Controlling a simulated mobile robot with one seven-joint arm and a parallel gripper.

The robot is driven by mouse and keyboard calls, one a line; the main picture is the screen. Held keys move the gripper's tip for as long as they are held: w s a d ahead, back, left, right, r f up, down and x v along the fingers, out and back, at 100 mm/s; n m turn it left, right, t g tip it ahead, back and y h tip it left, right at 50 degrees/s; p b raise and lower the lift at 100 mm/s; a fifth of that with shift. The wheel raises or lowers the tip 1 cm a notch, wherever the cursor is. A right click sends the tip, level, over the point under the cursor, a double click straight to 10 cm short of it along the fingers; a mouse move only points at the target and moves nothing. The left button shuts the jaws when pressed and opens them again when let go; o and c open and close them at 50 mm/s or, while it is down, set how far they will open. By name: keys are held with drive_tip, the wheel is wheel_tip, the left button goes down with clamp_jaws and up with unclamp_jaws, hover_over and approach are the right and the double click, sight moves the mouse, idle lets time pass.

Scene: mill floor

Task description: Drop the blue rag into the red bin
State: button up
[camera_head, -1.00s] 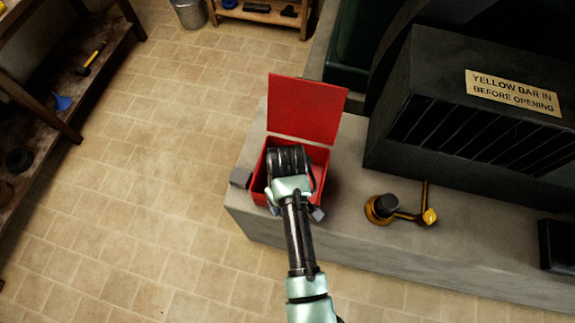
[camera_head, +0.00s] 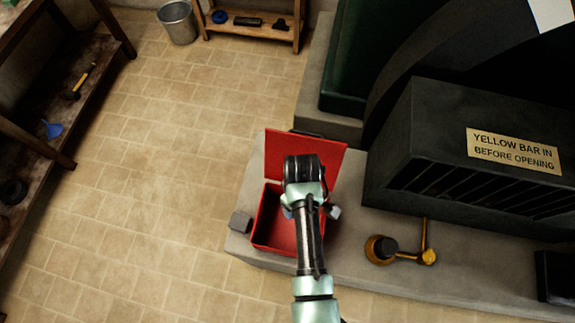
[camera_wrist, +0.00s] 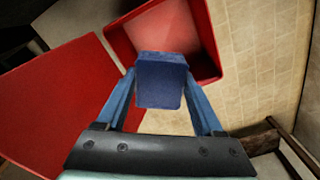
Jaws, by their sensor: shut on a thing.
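The blue rag (camera_wrist: 160,82) shows in the wrist view as a compact, block-like blue bundle. My gripper (camera_wrist: 160,90) is shut on it, with one finger on each side. The red bin (camera_head: 270,225) stands on a grey ledge with its red lid (camera_head: 330,160) raised at the back. In the head view my wrist (camera_head: 304,175) covers part of the lid and the bin's right side; the fingertips and rag are mostly hidden. In the wrist view the rag overlaps the rim of the open bin (camera_wrist: 196,28), with the lid (camera_wrist: 55,110) to the left.
A brass crank (camera_head: 400,253) and a dark slatted housing (camera_head: 430,150) with a yellow sign (camera_head: 512,150) stand to the right. Shelving (camera_head: 75,110) is at left; a metal bucket (camera_head: 178,22) stands behind on clear tiles.

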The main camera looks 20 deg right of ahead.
wheel_tip(320, 180, down, 5)
drive_tip(key=b, duration=0.4)
drive_tip(key=o, duration=1.3)
wheel_tip(320, 180, up, 13)
drive_tip(key=shift+b, duration=0.75)
